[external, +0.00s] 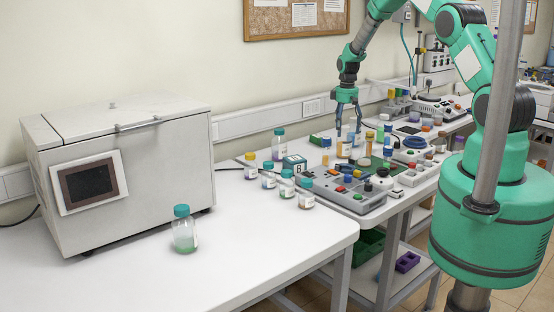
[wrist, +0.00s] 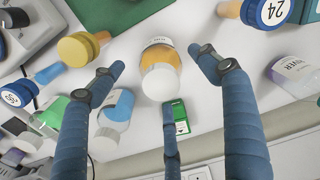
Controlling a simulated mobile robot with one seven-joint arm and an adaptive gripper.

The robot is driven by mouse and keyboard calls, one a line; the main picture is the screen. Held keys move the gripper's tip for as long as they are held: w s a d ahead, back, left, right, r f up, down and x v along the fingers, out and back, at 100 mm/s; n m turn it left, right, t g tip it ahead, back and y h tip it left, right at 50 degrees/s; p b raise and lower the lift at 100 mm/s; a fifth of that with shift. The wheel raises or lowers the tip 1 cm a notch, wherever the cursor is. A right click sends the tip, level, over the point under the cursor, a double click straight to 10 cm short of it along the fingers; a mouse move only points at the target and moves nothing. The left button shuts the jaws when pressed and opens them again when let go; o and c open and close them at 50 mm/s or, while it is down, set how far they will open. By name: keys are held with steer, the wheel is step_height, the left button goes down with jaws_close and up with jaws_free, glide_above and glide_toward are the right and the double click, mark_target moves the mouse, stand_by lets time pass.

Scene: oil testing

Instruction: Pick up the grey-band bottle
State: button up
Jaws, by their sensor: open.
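My gripper (external: 347,118), with blue fingers, is open above the crowded bench in the external view. In the wrist view its fingers (wrist: 159,76) spread around a small bottle with amber contents, a white cap and a pale label (wrist: 160,55); I see no clear grip on it. An amber bottle (external: 343,149) stands below the fingers in the external view. A bottle with a blue label and white cap (wrist: 117,104) is beside the left finger. I cannot tell which has the grey band.
Devices with coloured knobs (external: 350,193) crowd the bench around the gripper. A green box (wrist: 180,115) lies near the lower finger. The left table's front is clear.

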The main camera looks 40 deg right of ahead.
mark_target(344, 140)
steer(key=shift+f, duration=0.5)
steer(key=shift+f, duration=0.1)
steer(key=shift+s+a+f+p, duration=0.1)
steer(key=shift+f+p, duration=0.5)
steer(key=shift+f, duration=1.85)
steer(key=c, duration=1.6)
steer(key=shift+c, duration=0.2)
steer(key=shift+r, duration=0.2)
steer(key=shift+r+b, duration=0.7)
steer(key=shift+r, duration=4.1)
